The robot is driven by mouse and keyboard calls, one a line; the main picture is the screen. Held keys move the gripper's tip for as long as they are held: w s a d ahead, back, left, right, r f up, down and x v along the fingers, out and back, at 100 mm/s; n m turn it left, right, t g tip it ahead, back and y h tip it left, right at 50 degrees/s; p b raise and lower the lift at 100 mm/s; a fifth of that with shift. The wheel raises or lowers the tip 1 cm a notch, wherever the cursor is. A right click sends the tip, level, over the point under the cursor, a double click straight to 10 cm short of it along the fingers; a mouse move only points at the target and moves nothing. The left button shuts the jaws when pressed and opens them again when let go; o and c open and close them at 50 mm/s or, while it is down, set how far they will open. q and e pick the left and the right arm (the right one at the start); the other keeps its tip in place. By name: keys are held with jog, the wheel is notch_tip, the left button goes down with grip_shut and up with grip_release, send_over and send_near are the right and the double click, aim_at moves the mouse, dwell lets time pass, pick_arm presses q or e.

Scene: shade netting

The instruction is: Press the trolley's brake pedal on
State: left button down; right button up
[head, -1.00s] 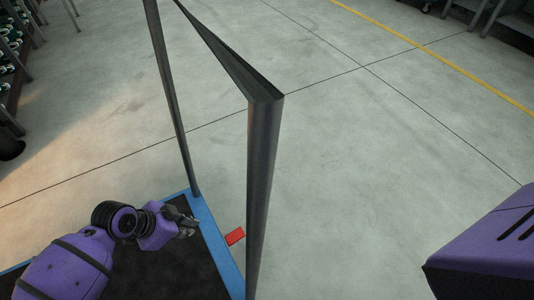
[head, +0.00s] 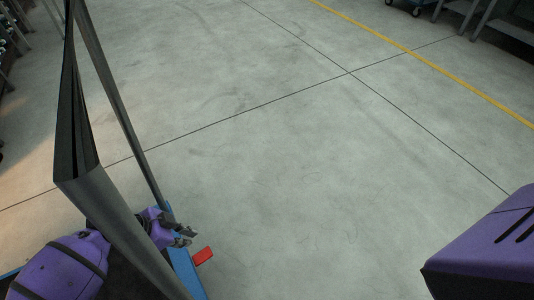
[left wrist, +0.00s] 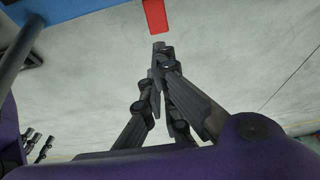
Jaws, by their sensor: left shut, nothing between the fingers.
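The trolley's red brake pedal (head: 203,256) sticks out from the blue edge of the trolley deck (head: 184,272) at the lower left of the head view. In the left wrist view the red pedal (left wrist: 156,15) is at the top centre, just beyond my fingertips. My left gripper (head: 187,236) is shut and empty, close beside the pedal on its upper left in the head view. In the left wrist view its fingertips (left wrist: 159,46) come together below the pedal, with no clear contact. My right gripper is not in view.
The trolley's dark grey handle frame (head: 115,215) rises across the left side, in front of part of my left arm. Open concrete floor (head: 300,180) lies to the right. A yellow line (head: 430,63) and racks (head: 500,30) are at the far right.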

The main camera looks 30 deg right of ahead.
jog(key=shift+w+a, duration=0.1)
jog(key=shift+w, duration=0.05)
pick_arm(q)
jog(key=b, duration=0.6)
send_near(211, 252)
jog(key=d+f, duration=0.1)
jog(key=f, duration=0.1)
jog(key=d+f, duration=0.2)
jog(key=shift+w+d+f, duration=0.1)
jog(key=shift+d, duration=0.2)
jog(key=shift+d+f, duration=0.1)
jog(key=shift+f, duration=0.25)
jog(key=shift+d+f+b, duration=0.15)
jog(key=shift+f+b, duration=0.15)
jog(key=shift+b, duration=0.05)
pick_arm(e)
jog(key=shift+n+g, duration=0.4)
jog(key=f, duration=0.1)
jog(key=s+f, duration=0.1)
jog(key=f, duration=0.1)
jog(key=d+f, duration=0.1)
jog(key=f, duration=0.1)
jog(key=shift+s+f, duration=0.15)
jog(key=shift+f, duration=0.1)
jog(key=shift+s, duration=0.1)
